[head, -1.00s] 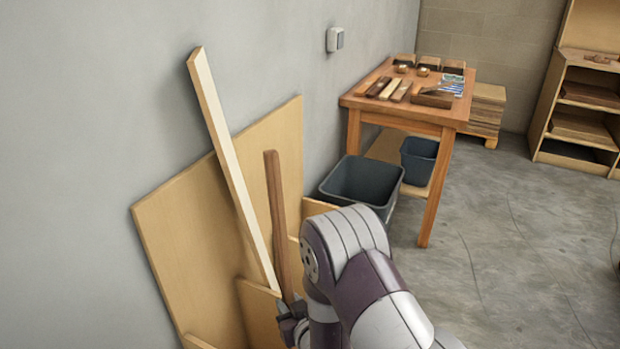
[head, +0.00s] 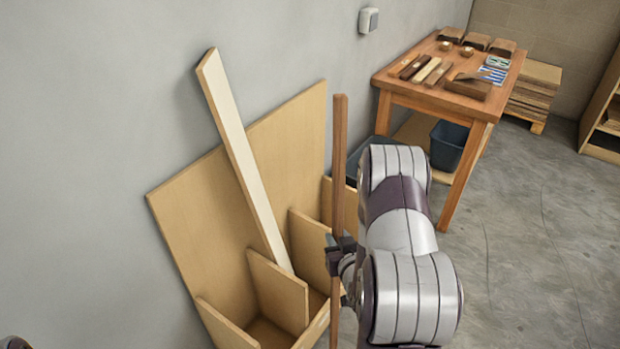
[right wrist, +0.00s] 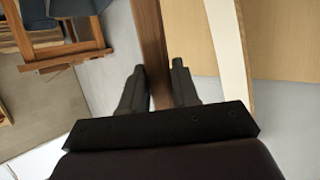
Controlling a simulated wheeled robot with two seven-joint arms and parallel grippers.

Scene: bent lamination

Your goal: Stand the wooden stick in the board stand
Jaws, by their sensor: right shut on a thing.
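The wooden stick (head: 339,150) is dark brown and stands nearly upright in the head view. My right gripper (head: 338,255) is shut on it below its middle. In the right wrist view the stick (right wrist: 152,45) runs between the two fingers (right wrist: 160,85). The board stand (head: 278,290) is light wood with several divided slots and a tall back panel leaning by the grey wall. The stick is in front of the stand's right part, and its lower end passes by the front edge. I cannot tell whether it touches the stand. My left gripper is not in view.
A long pale board (head: 245,160) leans in the stand, left of the stick. Behind my right arm are a wooden table (head: 440,95) with small wooden pieces and a dark bin (head: 450,145). The concrete floor (head: 530,250) at the right is clear.

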